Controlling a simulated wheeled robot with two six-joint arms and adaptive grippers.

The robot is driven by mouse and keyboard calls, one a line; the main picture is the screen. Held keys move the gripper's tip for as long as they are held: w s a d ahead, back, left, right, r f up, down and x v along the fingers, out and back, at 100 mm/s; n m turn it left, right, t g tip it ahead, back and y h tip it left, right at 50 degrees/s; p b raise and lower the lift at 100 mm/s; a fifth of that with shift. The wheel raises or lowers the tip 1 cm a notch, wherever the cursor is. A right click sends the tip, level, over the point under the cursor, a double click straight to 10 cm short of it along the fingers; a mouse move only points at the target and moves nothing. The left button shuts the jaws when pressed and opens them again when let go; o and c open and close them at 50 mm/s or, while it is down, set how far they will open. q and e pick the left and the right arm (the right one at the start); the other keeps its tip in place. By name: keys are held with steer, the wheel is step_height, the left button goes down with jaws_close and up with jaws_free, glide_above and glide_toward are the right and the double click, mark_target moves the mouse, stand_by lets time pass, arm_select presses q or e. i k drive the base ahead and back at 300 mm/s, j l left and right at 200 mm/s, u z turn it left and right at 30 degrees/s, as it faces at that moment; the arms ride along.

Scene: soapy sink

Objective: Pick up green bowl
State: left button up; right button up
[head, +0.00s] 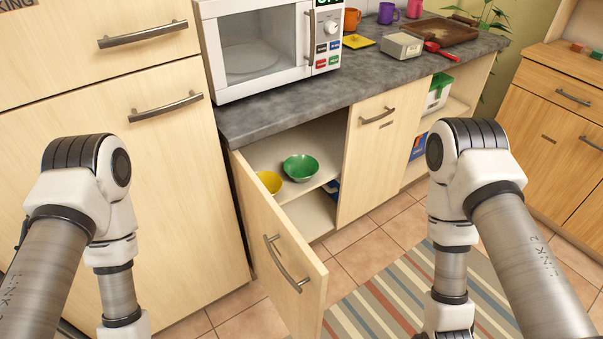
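The green bowl (300,167) sits upright on the upper shelf (275,151) inside an open lower cabinet, in the middle of the head view. A yellow bowl (268,182) stands just left of it, partly hidden by the open cabinet door (254,215). My two arms come in from the lower left and lower right, both well short of the cabinet. Neither gripper shows; both lie below the bottom edge of the picture.
The open door swings out toward me, left of the bowls. A closed door (376,150) borders the opening on the right. A grey countertop (300,108) with a microwave (268,50) runs above. A striped rug (400,295) lies on the tiled floor.

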mark_target(300, 168)
steer(key=k+l, duration=0.1)
steer(key=l, duration=0.4)
steer(key=i+l+u, duration=0.1)
steer(key=l, duration=0.25)
steer(key=i+l, duration=0.15)
steer(key=l, duration=0.25)
steer(key=i+l+u, duration=0.15)
steer(key=l, duration=0.25)
steer(key=i+l, duration=0.1)
steer(key=l, duration=0.25)
steer(key=i+l+u, duration=0.15)
steer(key=l, duration=0.25)
steer(key=i+l, duration=0.15)
steer(key=i, duration=0.15)
steer(key=i+l, duration=0.15)
steer(key=i, duration=0.15)
steer(key=u, duration=0.05)
